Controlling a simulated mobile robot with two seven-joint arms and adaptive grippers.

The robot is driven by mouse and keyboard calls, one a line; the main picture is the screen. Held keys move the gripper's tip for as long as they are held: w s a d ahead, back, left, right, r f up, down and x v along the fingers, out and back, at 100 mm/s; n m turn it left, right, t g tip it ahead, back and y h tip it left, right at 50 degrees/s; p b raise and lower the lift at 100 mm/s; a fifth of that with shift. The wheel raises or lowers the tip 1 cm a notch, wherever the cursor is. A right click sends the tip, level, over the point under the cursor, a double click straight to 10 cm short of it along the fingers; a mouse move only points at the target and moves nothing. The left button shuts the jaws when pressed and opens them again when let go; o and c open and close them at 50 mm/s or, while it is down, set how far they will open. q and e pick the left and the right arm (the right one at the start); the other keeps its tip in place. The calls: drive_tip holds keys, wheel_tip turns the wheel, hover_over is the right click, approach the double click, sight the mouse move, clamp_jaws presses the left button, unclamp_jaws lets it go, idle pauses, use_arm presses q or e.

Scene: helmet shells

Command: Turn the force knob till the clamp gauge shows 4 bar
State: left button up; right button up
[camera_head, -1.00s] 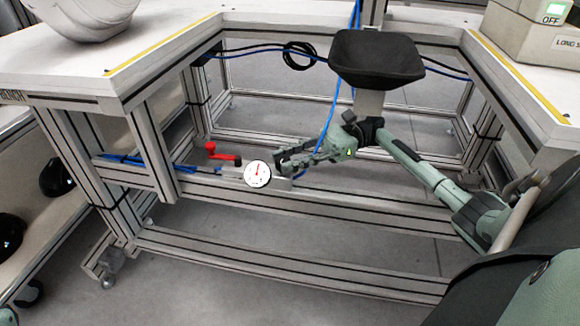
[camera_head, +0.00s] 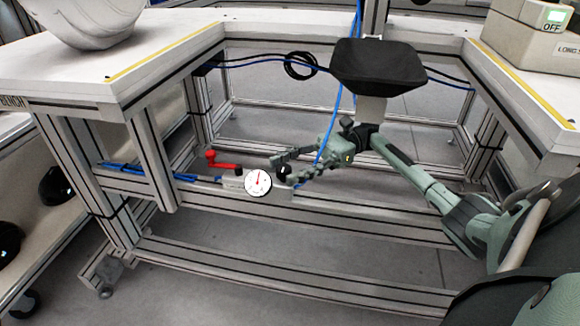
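The clamp gauge (camera_head: 258,182) is a round white dial with a red needle pointing roughly up; its figures are too small to read. It sits on the lower front rail of the workbench. A small dark knob (camera_head: 283,173) sits just right of the gauge, and I take it to be the force knob. My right gripper (camera_head: 283,168) comes in from the right with its fingers spread, one above and one below around the knob. I cannot tell whether they touch it. A red lever (camera_head: 222,161) is left of the gauge. My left gripper is out of view.
The black seat-like pad (camera_head: 378,66) hangs above my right arm. The white bench top (camera_head: 150,50) with a grey helmet shell (camera_head: 90,18) is at upper left. Blue hoses (camera_head: 335,115) run down behind my gripper. Black helmets (camera_head: 57,185) lie on a shelf at left.

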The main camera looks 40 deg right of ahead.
drive_tip(key=shift+d, duration=0.15)
drive_tip(key=d, duration=0.7)
drive_tip(key=shift+s+d, duration=0.15)
drive_tip(key=shift+s, duration=0.15)
idle(0.4)
